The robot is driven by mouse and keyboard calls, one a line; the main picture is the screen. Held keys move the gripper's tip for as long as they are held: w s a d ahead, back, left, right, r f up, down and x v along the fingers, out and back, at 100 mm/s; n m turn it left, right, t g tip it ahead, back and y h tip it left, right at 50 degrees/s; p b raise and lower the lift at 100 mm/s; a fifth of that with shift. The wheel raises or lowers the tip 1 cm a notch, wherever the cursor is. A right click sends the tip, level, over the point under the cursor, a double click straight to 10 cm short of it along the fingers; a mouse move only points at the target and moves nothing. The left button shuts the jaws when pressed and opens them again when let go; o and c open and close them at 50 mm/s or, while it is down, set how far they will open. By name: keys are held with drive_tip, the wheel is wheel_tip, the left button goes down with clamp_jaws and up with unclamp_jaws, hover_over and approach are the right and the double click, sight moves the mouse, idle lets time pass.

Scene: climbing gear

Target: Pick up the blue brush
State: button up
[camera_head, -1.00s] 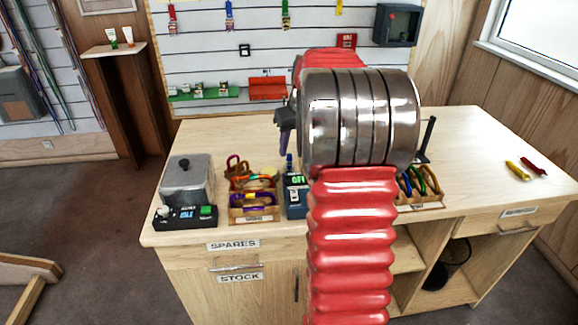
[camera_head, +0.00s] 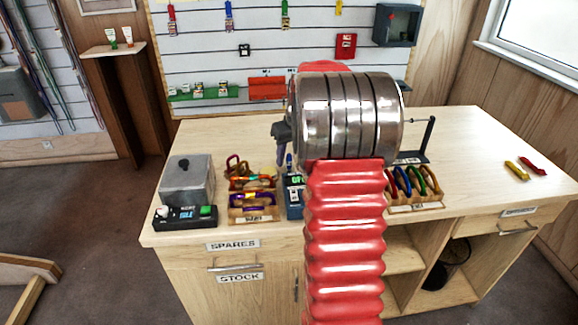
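My gripper (camera_head: 281,132) is the small dark grey part at the left side of my large metal wrist, above the middle of the bench. A purple-blue piece hangs below it; I cannot tell whether this is a fingertip or something held. Nor can I see whether the gripper is open or shut. No blue brush can be made out for certain. A small blue upright piece (camera_head: 289,161) stands at the blue device with a green display (camera_head: 294,195), below the gripper. My red arm and metal wrist hide much of the bench's middle.
The wooden bench (camera_head: 455,140) holds a grey box (camera_head: 187,181), a wooden tray of carabiners (camera_head: 252,217), a rack of coloured carabiners (camera_head: 412,184) and a dark upright stand (camera_head: 430,135). Yellow (camera_head: 516,170) and red (camera_head: 533,164) slim items lie at right. The bench's right side is largely clear.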

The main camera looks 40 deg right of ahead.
drive_tip(key=shift+c, duration=0.4)
clamp_jaws()
wheel_tip(320, 180, up, 10)
drive_tip(key=shift+r, duration=0.1)
idle(0.6)
idle(0.4)
